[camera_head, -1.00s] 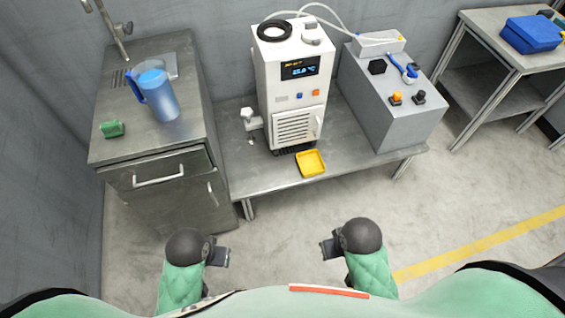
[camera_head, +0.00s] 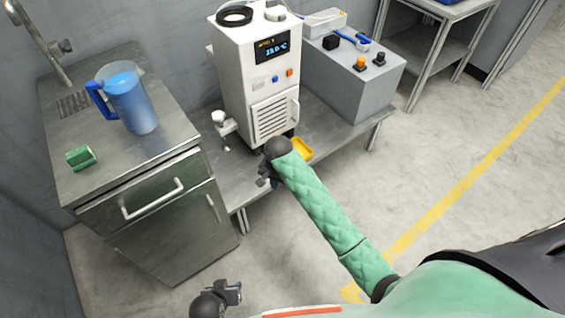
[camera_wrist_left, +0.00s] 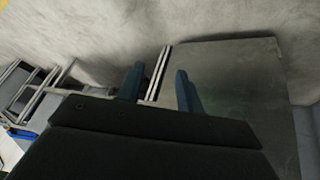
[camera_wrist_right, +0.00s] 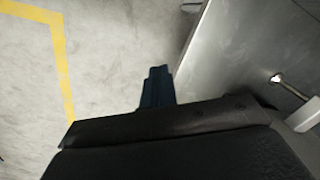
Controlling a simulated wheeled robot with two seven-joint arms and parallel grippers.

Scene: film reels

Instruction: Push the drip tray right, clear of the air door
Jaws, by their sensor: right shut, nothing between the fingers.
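The yellow drip tray (camera_head: 302,148) lies on the low bench in front of the white chiller, partly hidden behind my right forearm. The air door (camera_head: 274,118) is the slatted panel on the chiller's front, and the tray is near its lower right corner. My right gripper (camera_head: 264,182) is shut and empty, to the left of the tray by the bench's front edge; whether it touches anything is unclear. It also shows in the right wrist view (camera_wrist_right: 157,85). My left gripper (camera_head: 236,291) is low at the bottom, away from the bench; the left wrist view shows it open and empty (camera_wrist_left: 160,69).
A steel cabinet (camera_head: 160,150) with a blue jug (camera_head: 135,105) and a green object (camera_head: 80,157) stands at left. A grey box (camera_head: 345,85) stands on the bench (camera_head: 230,180) right of the chiller. Open floor lies right.

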